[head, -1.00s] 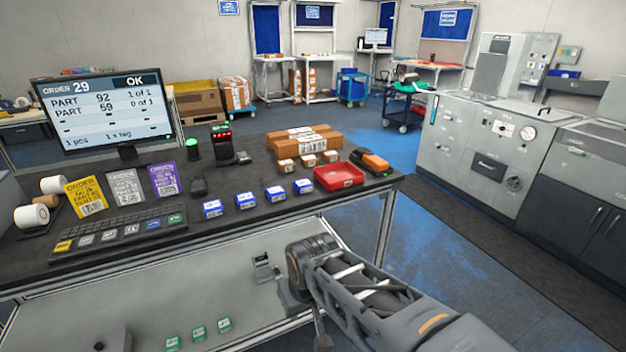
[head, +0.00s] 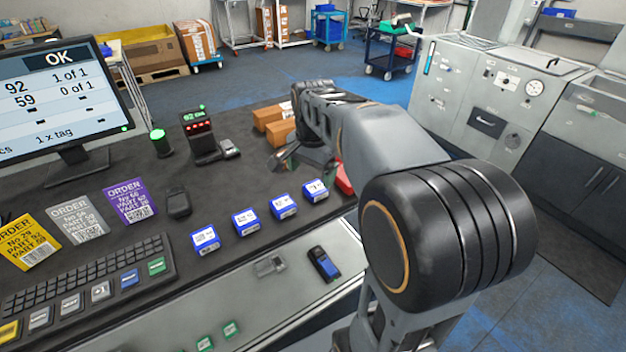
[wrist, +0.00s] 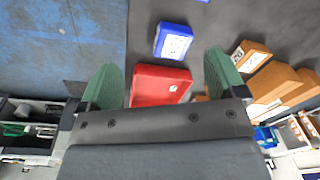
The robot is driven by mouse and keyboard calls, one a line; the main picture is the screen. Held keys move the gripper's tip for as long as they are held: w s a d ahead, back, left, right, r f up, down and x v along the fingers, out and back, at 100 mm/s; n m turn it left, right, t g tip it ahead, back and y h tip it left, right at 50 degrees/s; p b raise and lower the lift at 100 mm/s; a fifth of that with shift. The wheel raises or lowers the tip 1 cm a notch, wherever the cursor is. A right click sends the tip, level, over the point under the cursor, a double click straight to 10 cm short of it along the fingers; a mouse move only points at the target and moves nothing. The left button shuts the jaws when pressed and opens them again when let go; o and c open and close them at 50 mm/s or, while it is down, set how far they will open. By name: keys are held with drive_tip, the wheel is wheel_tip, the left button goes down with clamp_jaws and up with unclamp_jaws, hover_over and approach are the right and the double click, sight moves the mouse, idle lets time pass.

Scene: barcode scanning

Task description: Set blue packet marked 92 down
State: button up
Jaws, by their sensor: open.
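Blue packets with white labels stand in a row along the front of the dark table: one (head: 205,239) at the left, then (head: 245,221) a second, (head: 283,205) a third, and a fourth (head: 315,190) nearest my gripper. Their numbers are too small to read, so I cannot tell which is marked 92. One blue packet (wrist: 173,41) shows beyond the fingers in the wrist view. My gripper (head: 303,168) is over the right part of the table. In the wrist view my gripper (wrist: 160,65) is open, its green fingers wide apart, with no packet held between them.
A red tray (wrist: 160,84) lies below the fingers; my arm mostly hides it in the head view (head: 345,179). Brown boxes (wrist: 273,82) stand close to the right finger. The monitor (head: 60,95), scanner stand (head: 198,138) and keyboard (head: 85,285) are further left.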

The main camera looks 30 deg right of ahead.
drive_tip(key=w+d+r+m+p, duration=0.1)
drive_tip(key=w+d+r+m, duration=0.1)
drive_tip(key=w+d+m, duration=0.15)
drive_tip(key=m, duration=0.2)
hover_over(316, 187)
drive_tip(key=shift+n+g, duration=0.25)
drive_tip(key=shift+g, duration=0.15)
wheel_tip(316, 187, down, 7)
drive_tip(key=shift+d+r+b, duration=0.1)
drive_tip(key=shift+d+b, duration=0.05)
drive_tip(key=shift+b, duration=0.3)
drive_tip(key=shift+w+a+f, duration=0.1)
drive_tip(key=shift+f, duration=1.35)
drive_tip(key=shift+a+f, duration=0.1)
drive_tip(key=shift+f, duration=1.35)
drive_tip(key=c, duration=1.2)
drive_tip(key=shift+r, duration=0.15)
